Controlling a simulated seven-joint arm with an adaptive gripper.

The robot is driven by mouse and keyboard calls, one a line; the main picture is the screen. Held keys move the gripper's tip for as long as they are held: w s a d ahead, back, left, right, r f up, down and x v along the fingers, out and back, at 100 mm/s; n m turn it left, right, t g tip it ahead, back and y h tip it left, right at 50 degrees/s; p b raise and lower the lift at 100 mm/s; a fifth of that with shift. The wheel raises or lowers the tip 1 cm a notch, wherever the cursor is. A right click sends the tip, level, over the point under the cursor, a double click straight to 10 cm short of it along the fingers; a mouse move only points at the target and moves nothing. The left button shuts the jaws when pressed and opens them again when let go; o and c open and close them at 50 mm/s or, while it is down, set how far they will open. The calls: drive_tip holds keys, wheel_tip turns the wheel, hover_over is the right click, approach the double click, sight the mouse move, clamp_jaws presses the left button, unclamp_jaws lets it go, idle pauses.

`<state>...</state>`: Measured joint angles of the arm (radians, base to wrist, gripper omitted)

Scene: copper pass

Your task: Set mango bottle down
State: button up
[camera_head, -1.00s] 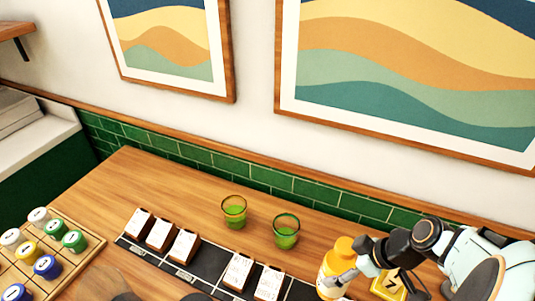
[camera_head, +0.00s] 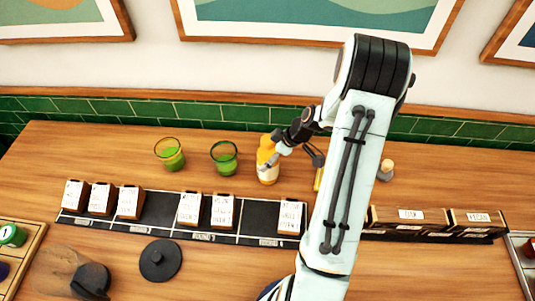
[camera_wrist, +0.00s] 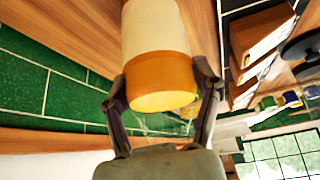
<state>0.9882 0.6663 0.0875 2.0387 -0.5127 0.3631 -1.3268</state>
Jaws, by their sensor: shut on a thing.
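The mango bottle (camera_head: 267,160) is orange-yellow with a pale label and stands upright, or nearly so, at the back of the wooden counter, right of two green glasses. My gripper (camera_head: 281,142) comes at it from the right and is shut on its upper part. In the wrist view the bottle's orange cap end (camera_wrist: 162,80) sits between the two fingers of my gripper (camera_wrist: 162,95), with its pale body beyond. I cannot tell whether the bottle's base touches the counter.
Two glasses with green contents (camera_head: 170,155) (camera_head: 224,158) stand left of the bottle. A black rack (camera_head: 160,215) with several labelled cards runs in front. A black round lid (camera_head: 160,260) lies nearer. A small stoppered bottle (camera_head: 386,170) stands right of my arm. Bare wood (camera_head: 90,150) lies at the back left.

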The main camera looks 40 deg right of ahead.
drive_tip(key=shift+f, duration=0.15)
drive_tip(key=o, duration=1.2)
drive_tip(key=shift+o, duration=0.2)
drive_tip(key=shift+r, duration=0.2)
drive_tip(key=v, duration=1.2)
drive_tip(key=s+a+r+m+g, duration=0.1)
drive_tip(key=a+r+m+g, duration=0.3)
drive_tip(key=a, duration=1.1)
drive_tip(key=s+a+r+m+g+h, duration=0.1)
drive_tip(key=s+a+r+h, duration=0.1)
drive_tip(key=s+a, duration=0.7)
drive_tip(key=s, duration=0.3)
drive_tip(key=shift+s+a+m+h, duration=0.2)
drive_tip(key=shift+a+m+h, duration=0.1)
drive_tip(key=shift+a+m, duration=0.1)
